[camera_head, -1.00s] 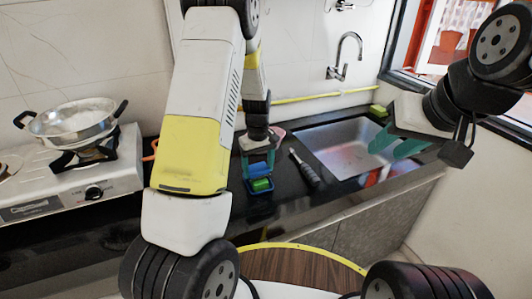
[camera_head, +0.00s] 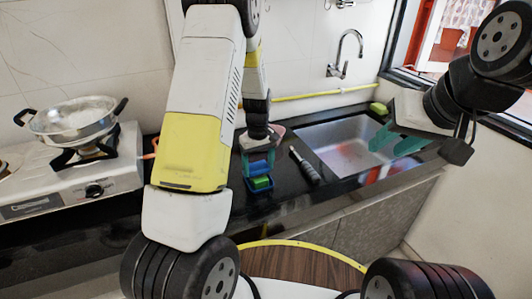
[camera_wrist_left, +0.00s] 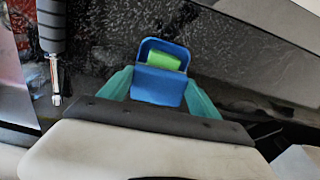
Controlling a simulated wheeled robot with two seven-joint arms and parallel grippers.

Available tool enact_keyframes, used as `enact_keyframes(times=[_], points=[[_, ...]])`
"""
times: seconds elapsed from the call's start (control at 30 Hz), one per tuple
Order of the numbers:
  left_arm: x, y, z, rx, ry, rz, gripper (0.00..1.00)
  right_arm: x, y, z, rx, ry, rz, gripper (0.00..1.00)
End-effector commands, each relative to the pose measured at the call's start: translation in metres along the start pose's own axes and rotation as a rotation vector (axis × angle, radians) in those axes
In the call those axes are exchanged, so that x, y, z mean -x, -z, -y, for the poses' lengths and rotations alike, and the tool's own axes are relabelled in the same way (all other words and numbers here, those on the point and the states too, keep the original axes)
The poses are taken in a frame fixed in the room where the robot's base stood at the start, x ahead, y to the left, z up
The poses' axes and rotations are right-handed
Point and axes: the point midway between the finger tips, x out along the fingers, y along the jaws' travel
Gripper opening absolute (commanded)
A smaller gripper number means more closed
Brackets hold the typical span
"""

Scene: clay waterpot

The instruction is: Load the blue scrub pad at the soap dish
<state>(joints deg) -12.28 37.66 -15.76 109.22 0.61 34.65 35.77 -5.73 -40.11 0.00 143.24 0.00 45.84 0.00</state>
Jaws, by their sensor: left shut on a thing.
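My left gripper (camera_head: 258,160) is shut on the blue scrub pad (camera_wrist_left: 158,86), which sits between its teal fingers in the left wrist view. The blue soap dish (camera_wrist_left: 152,43) lies right beyond and below the pad. A green block (camera_wrist_left: 163,60) rests in the dish and the pad covers part of it. In the head view the dish (camera_head: 261,190) and green block (camera_head: 260,182) show just below the left fingertips. I cannot tell whether the pad touches the dish. My right gripper (camera_head: 392,144) is open and empty over the sink's right side.
A dark-handled tool (camera_head: 305,166) lies on the black counter right of the dish. The sink (camera_head: 340,150) and faucet (camera_head: 344,60) are further right. Another green block (camera_head: 378,108) is at the sink's back corner. A pan (camera_head: 75,118) sits on the stove at left.

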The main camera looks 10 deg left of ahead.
Motion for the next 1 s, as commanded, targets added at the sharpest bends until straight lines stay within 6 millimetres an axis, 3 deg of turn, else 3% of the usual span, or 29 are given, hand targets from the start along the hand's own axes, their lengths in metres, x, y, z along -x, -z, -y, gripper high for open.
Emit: enact_keyframes(times=[1.0], points=[[-0.0079,-0.0001,0.0000,0.000,0.000,0.000,0.39,0.0000,0.0000,0.0000,0.000,0.000,0.000,0.36]])
